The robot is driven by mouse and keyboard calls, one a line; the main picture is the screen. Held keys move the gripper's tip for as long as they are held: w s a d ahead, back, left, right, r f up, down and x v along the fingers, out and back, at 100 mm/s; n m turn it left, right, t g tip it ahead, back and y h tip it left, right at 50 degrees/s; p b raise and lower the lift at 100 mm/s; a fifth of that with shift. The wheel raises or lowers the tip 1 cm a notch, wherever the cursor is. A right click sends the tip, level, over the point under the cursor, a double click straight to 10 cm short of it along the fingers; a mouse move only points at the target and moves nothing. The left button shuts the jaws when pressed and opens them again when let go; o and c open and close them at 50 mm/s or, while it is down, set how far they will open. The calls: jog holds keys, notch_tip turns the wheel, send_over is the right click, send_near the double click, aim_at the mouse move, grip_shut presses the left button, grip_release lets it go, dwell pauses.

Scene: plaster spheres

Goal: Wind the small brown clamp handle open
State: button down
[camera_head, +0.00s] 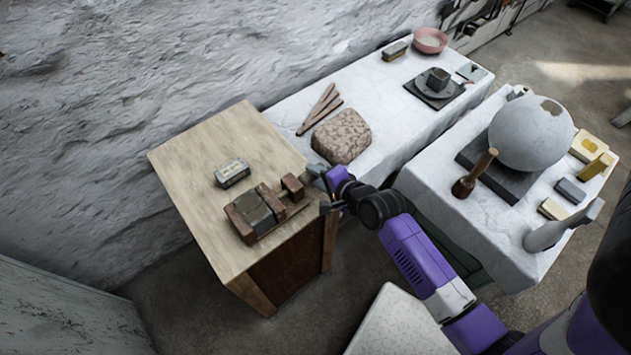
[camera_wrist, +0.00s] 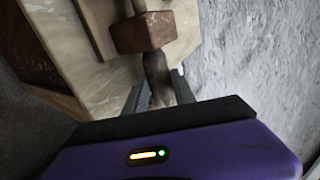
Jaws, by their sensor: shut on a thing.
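A brown wooden clamp (camera_head: 236,222) lies on the light wooden bench top (camera_head: 205,150), with a dark grey block (camera_head: 254,209) between its jaws. A small brown block (camera_head: 293,187) sits at its right end, close to my gripper (camera_head: 318,185). In the wrist view this brown block (camera_wrist: 142,32) is just ahead of my gripper (camera_wrist: 160,92). A short grey-brown handle piece (camera_wrist: 156,72) runs from the block down between my two fingers. My gripper is shut on this handle. Its far end is hidden by my gripper body.
A small box-like block (camera_head: 232,173) lies on the bench behind the clamp. A speckled stone (camera_head: 341,136) and sticks (camera_head: 320,107) lie on the white table behind. A mallet (camera_head: 475,173) and a plaster sphere (camera_head: 531,133) stand on the right table.

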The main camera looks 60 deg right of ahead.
jog(key=shift+s+f+t+h+b, duration=0.2)
jog(key=shift+t+b, duration=0.45)
jog(key=shift+b, duration=1.25)
jog(key=shift+w+f+t+h+b, duration=0.2)
jog(key=shift+f+t+b, duration=0.3)
jog(key=shift+b, duration=1.4)
jog(key=shift+s+f+t+h+b, duration=0.15)
jog(key=shift+t+b, duration=0.6)
jog(key=shift+b, duration=1.15)
jog(key=t+b, duration=0.1)
jog(key=b, duration=0.3)
jog(key=shift+r+t+h+b, duration=0.1)
jog(key=shift+t+h+b, duration=0.2)
jog(key=shift+b, duration=0.65)
jog(key=shift+r+t+b, duration=0.25)
jog(key=shift+t+b, duration=0.05)
jog(key=shift+b, duration=0.6)
jog(key=c, duration=1)
grip_release()
jog(key=shift+r+p, duration=0.25)
jog(key=shift+p, duration=0.5)
jog(key=g+p, duration=0.1)
jog(key=p, duration=0.2)
jog(key=shift+r, duration=0.2)
